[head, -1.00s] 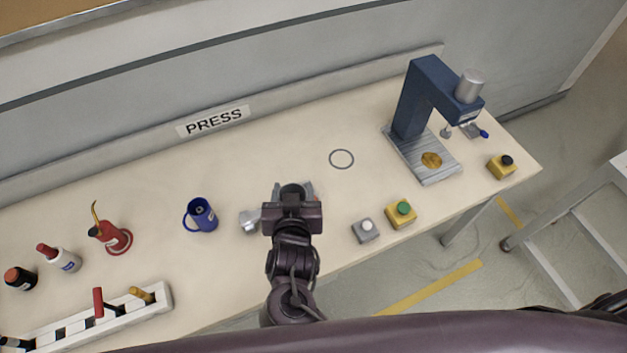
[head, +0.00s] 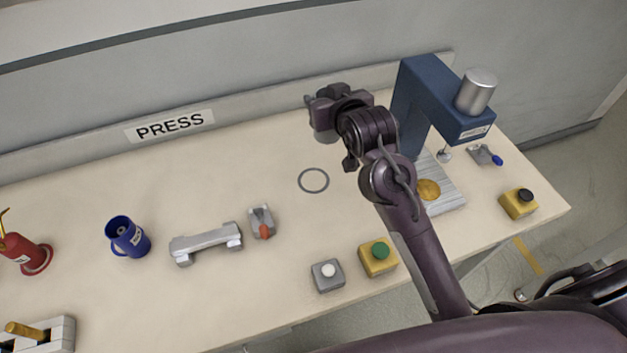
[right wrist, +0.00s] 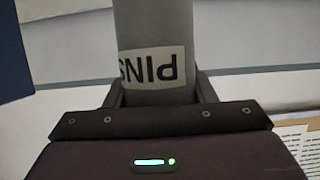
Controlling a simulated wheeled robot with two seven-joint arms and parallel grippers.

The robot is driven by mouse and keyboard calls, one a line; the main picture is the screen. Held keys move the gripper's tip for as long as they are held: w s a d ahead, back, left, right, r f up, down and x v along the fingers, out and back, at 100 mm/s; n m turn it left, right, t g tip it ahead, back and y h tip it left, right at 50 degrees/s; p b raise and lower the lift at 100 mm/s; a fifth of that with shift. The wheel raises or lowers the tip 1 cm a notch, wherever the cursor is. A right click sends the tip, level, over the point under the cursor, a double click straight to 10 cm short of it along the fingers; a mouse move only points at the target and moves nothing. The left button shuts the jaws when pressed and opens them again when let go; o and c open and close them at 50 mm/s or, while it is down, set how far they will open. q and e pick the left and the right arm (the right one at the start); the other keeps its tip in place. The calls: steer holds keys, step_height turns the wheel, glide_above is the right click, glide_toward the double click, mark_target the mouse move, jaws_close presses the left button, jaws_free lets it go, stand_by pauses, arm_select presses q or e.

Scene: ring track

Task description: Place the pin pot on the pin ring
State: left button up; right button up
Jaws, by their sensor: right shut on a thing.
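The pin pot (right wrist: 155,25) is a grey cylinder with a white "PINS" label, which reads upside down in the right wrist view. My right gripper (right wrist: 157,92) is shut on it, one finger on each side. In the head view my right gripper (head: 322,112) is above the back of the table, up and slightly right of the thin grey ring (head: 313,193) drawn on the tabletop. The gripper hides most of the pot there. The inside of the grey ring is empty. My left gripper is not in view.
The blue press (head: 420,90) stands close to the right of my right arm. A silver bracket (head: 205,243), a grey tool with an orange tip (head: 262,222) and a blue mug (head: 127,238) lie left.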

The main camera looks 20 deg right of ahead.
steer(key=shift+w+d, duration=0.1)
steer(key=shift+d, duration=0.25)
steer(key=shift+w+d+f, duration=0.1)
steer(key=shift+f, duration=0.1)
step_height(320, 180, down, 18)
steer(key=shift+f+p, duration=0.25)
steer(key=shift+p, duration=0.7)
steer(key=shift+f, duration=0.35)
steer(key=shift+f, duration=0.1)
steer(key=o, duration=1)
steer(key=shift+c, duration=0.2)
